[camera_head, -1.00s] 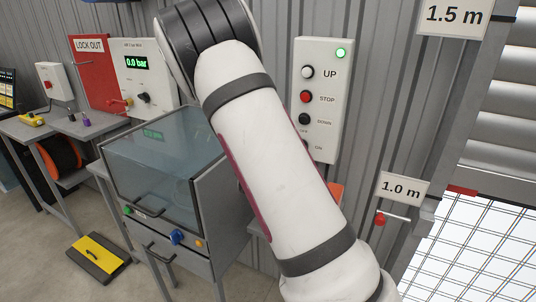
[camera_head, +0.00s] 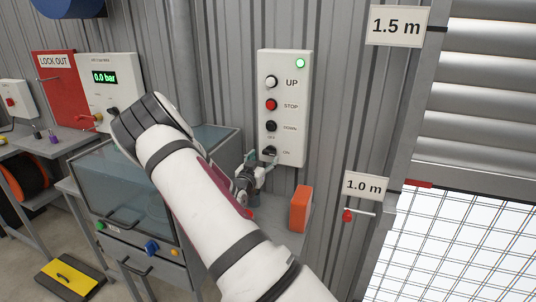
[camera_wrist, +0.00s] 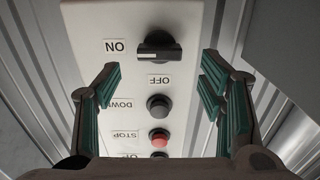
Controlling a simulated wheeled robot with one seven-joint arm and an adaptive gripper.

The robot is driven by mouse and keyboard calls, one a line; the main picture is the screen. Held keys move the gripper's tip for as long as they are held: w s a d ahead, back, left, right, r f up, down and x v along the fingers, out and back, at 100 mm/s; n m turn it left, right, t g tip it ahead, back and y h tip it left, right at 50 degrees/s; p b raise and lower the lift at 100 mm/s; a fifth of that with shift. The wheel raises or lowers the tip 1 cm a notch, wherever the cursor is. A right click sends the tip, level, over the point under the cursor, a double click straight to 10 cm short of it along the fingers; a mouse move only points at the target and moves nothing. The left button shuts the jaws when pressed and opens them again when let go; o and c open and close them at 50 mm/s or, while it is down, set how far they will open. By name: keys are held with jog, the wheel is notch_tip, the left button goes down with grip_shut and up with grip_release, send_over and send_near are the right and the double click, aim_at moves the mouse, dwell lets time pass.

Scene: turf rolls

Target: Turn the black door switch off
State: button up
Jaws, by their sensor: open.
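The black door switch (camera_wrist: 158,47) is a rotary knob at the bottom of a white control panel (camera_head: 296,104). In the upside-down wrist view its bar lies horizontal, level with the ON label (camera_wrist: 115,46); the OFF label (camera_wrist: 159,80) is on the side toward the buttons. The switch also shows in the head view (camera_head: 269,151), partly behind my gripper. My gripper (camera_wrist: 162,72) is open and empty in front of the panel. Its green-padded fingers are spread to either side of the switch, which appears just beyond the fingertips. No contact is visible.
Above the switch are the black DOWN button (camera_head: 271,126), red STOP button (camera_head: 271,104), white UP button (camera_head: 271,81) and a lit green lamp (camera_head: 300,63). An orange block (camera_head: 301,209) stands below right. A clear-lidded cabinet (camera_head: 112,180) stands left. A roller door (camera_head: 482,100) is at right.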

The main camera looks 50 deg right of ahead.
aim_at(268, 153)
jog(key=shift+x, duration=2.55)
jog(key=c, duration=1.2)
